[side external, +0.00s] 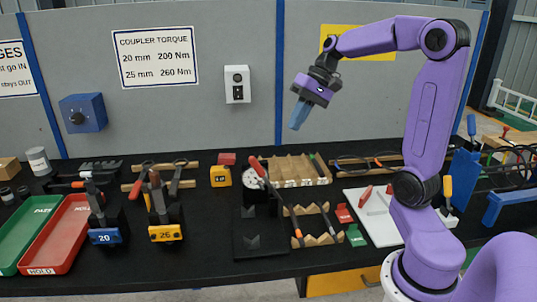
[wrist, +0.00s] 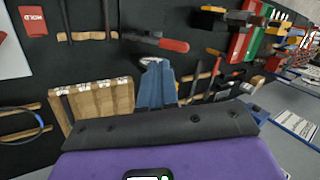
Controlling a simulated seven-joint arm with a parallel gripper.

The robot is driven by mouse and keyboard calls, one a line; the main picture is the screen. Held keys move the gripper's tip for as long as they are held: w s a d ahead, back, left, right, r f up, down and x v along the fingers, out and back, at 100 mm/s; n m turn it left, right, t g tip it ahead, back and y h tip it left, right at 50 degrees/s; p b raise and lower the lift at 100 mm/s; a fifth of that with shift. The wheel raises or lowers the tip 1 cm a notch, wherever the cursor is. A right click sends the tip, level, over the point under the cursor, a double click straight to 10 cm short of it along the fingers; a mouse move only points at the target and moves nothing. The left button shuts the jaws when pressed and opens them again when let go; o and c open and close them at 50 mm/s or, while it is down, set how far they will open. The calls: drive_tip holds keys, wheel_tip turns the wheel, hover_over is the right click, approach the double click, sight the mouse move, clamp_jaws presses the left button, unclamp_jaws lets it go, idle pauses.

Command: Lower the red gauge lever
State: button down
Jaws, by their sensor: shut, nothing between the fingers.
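The red gauge lever (side external: 257,165) stands tilted up beside a round white dial (side external: 252,181) on a black stand, in the middle of the bench. In the wrist view its red handle (wrist: 172,45) shows just beyond my fingertips, with the dial partly hidden behind them. My gripper (side external: 298,117) has blue fingers, shut and empty. It hangs in the air above and to the right of the lever, clear of it. The fingers also show in the wrist view (wrist: 156,85).
Blue (side external: 105,236) and yellow (side external: 165,232) lever tools stand further left, by red and green trays. A white board (side external: 373,214) lies right. The air around my gripper is free.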

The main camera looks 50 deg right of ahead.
drive_tip(key=shift+m+t, duration=0.3)
drive_tip(key=shift+m, duration=0.2)
drive_tip(key=x, duration=0.4)
drive_tip(key=w+x, duration=0.1)
drive_tip(key=x, duration=0.2)
drive_tip(key=w+x, duration=0.1)
drive_tip(key=x, duration=0.3)
drive_tip(key=shift+a, duration=0.1)
drive_tip(key=shift+w+f, duration=0.1)
drive_tip(key=shift+w+a, duration=0.1)
drive_tip(key=shift+w+a+f+h, duration=0.1)
drive_tip(key=shift+w+a+h, duration=0.3)
drive_tip(key=shift+w+a, duration=0.15)
drive_tip(key=w+a+f+g+h, duration=0.6)
drive_tip(key=w+a+f+g, duration=0.1)
drive_tip(key=w+a+f, duration=0.1)
drive_tip(key=shift+m, duration=0.3)
